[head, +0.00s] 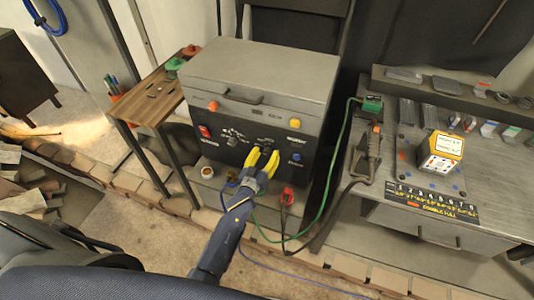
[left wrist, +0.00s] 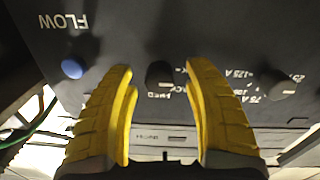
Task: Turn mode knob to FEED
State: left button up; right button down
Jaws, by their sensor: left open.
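The mode knob, a small black knob (left wrist: 159,74), sits on the dark front panel of a grey machine (head: 262,80). My left gripper (head: 264,157) has yellow fingers and is at this panel, open. In the left wrist view its fingers (left wrist: 163,75) stand either side of the knob with gaps; I see no contact. White lettering beside the knob is upside down and partly hidden, so I cannot read its setting. In the head view the fingers largely hide the knob. My right gripper is in neither view.
A second black knob (left wrist: 279,84) with amp markings and a blue button (left wrist: 72,68) marked FLOW flank the mode knob. A red switch (head: 204,132) is at the panel's left. A green cable (head: 331,170) hangs right of the machine. A workbench (head: 460,188) stands at right.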

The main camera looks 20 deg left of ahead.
pick_arm(q)
jog(key=shift+w, duration=0.45)
grip_shut()
dwell(0.3)
